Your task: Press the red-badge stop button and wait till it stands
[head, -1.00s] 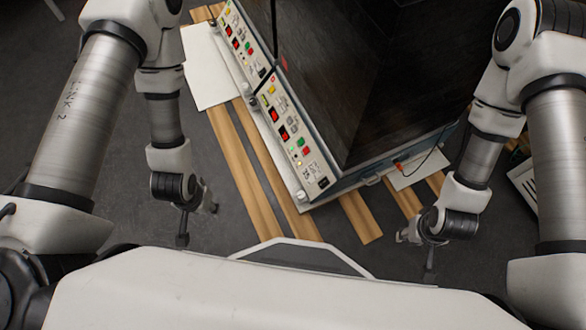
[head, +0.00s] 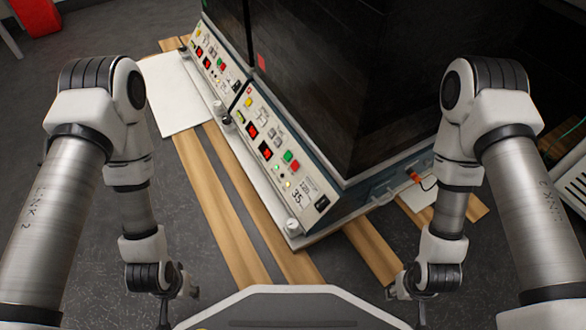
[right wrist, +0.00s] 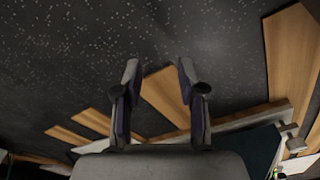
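Two shaker units stand side by side. The near unit has a sloped white control panel (head: 280,160) with red displays, a green button (head: 288,156), a red button (head: 295,164) and a small red mark (head: 250,90) at its upper end. The far panel (head: 213,62) has similar displays and buttons. My left gripper (head: 164,312) hangs low left of the panels, apart from them; its fingers are too unclear to judge. My right gripper (head: 421,312) is low at the right, away from the panels. In the right wrist view it (right wrist: 158,68) is open and empty.
The units stand on a base with wooden slats (head: 225,205) over a dark floor. A white board (head: 178,95) lies at the left. An orange plug (head: 413,176) with a cable is on the near unit's right side.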

